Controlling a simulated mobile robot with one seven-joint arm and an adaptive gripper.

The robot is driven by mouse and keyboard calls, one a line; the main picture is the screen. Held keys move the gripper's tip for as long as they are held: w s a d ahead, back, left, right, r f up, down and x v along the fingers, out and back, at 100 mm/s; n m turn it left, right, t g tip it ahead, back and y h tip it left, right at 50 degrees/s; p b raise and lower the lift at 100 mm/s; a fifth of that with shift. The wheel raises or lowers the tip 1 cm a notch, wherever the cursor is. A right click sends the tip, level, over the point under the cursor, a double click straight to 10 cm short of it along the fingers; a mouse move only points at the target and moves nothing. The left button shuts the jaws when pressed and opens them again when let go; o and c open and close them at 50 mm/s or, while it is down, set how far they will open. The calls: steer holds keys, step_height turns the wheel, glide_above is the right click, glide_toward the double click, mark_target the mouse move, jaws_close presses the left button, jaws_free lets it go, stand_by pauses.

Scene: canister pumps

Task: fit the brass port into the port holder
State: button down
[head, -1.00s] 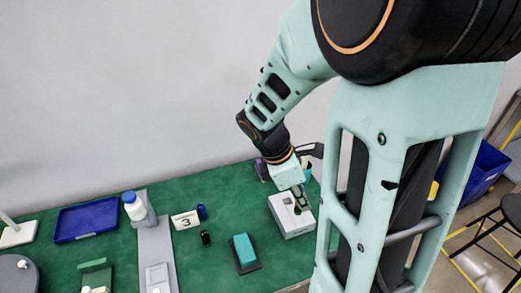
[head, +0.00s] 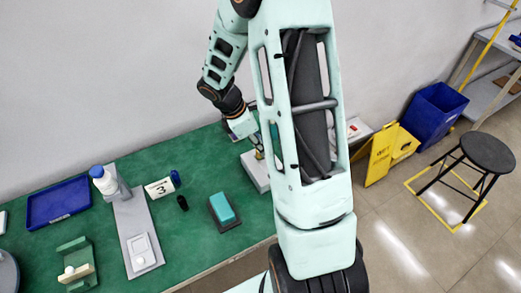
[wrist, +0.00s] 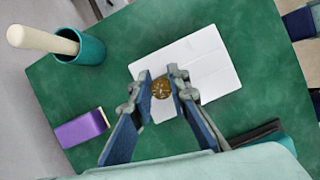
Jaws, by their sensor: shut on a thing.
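The brass port (wrist: 162,89) is a small round brass piece between the fingertips of my gripper (wrist: 161,87) in the wrist view. My gripper is shut on it, over a white block (wrist: 207,62). I cannot tell whether the port touches the block. In the head view my gripper (head: 258,153) is low at the white block (head: 251,173), partly hidden by my own arm. No part is clearly marked as the port holder. A grey plate (head: 130,215) with a pale square fitting and a green bracket (head: 76,262) stand on the left of the table.
A purple block (wrist: 82,129) and a teal cup (wrist: 80,49) with a cream rod lie near the white block. A teal block (head: 222,206) on a dark base, a "3" card (head: 160,187), a white bottle (head: 103,180) and a blue tray (head: 58,203) are on the green table.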

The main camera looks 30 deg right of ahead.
mark_target(261, 159)
step_height(261, 159, down, 2)
steer(key=shift+f, duration=0.2)
steer(key=shift+s, duration=0.1)
steer(key=shift+s+a+f+b, duration=0.15)
steer(key=shift+s+f+b, duration=0.05)
steer(key=shift+f+b, duration=0.4)
steer(key=c, duration=2)
jaws_free()
steer(key=shift+s, duration=0.1)
steer(key=shift+o, duration=0.8)
steer(key=shift+f, duration=0.25)
steer(key=shift+r, duration=0.1)
steer(key=shift+w+a+r+p, duration=0.1)
steer(key=shift+w+r+p, duration=0.15)
steer(key=shift+r+p, duration=0.25)
steer(key=v, duration=1.2)
steer(key=shift+d+r+p, duration=0.25)
steer(key=shift+r+p, duration=0.1)
